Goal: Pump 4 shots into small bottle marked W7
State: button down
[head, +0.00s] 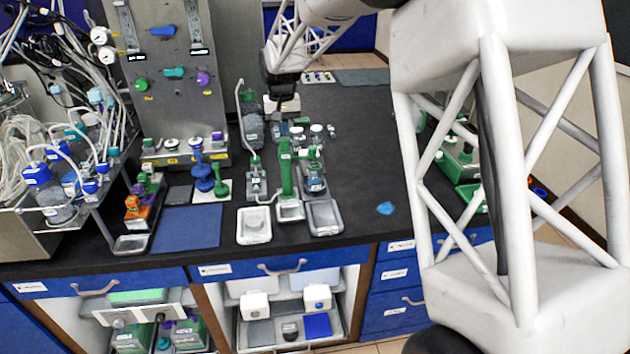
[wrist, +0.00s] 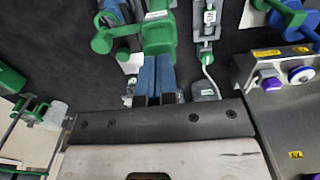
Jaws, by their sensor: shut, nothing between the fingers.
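A tall green dispenser (head: 286,170) with a white label stands on a small tray in the middle of the bench. A bottle with a label (head: 315,180) stands on a grey tray right of it. Several small white-capped bottles (head: 316,131) stand behind the dispenser. I cannot read W7 on any label. My gripper (head: 281,112) is behind the dispenser, pointing down. In the wrist view, its blue fingers (wrist: 157,72) are shut and empty, with tips right at a green part (wrist: 158,30), likely the dispenser's top. I cannot tell whether they touch.
A tube-fitted bottle (head: 252,128) stands left of my gripper. Blue and green stands (head: 202,170) are farther left, before a grey panel (head: 170,75). A blue mat (head: 187,227) lies bare at the front left. The bench is mostly clear right of the dispenser, around a blue piece (head: 385,208).

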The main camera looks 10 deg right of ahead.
jog(key=shift+f, duration=1.45)
jog(key=shift+r, duration=2.2)
jog(key=shift+r, duration=0.2)
notch_tip(320, 180, up, 6)
jog(key=shift+f, duration=0.15)
jog(key=shift+s, duration=0.1)
